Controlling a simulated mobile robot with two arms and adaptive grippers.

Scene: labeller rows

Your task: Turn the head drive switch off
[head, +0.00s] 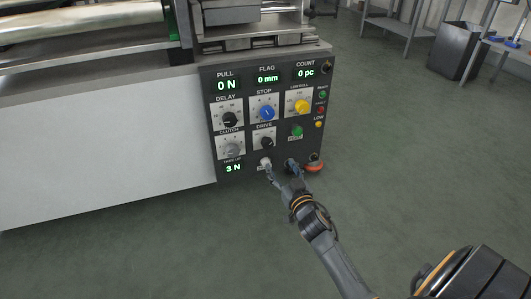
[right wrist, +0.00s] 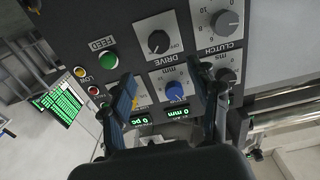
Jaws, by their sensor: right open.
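The drive switch (head: 265,142) is a black rotary knob on a white plate, low in the middle of the dark control panel (head: 218,150). My right gripper (head: 279,167) is open and empty, just below the drive switch in the head view. In the right wrist view its fingertips (right wrist: 165,78) stand apart, with the knob beyond them and not between them. My left gripper is not in view.
Close by are the green feed button (head: 297,131), grey clutch knob (head: 231,150), blue stop knob (head: 267,113), yellow low roll knob (head: 302,106) and black delay knob (head: 230,119). A red button (head: 313,168) sits at the panel's lower right. The floor in front is clear.

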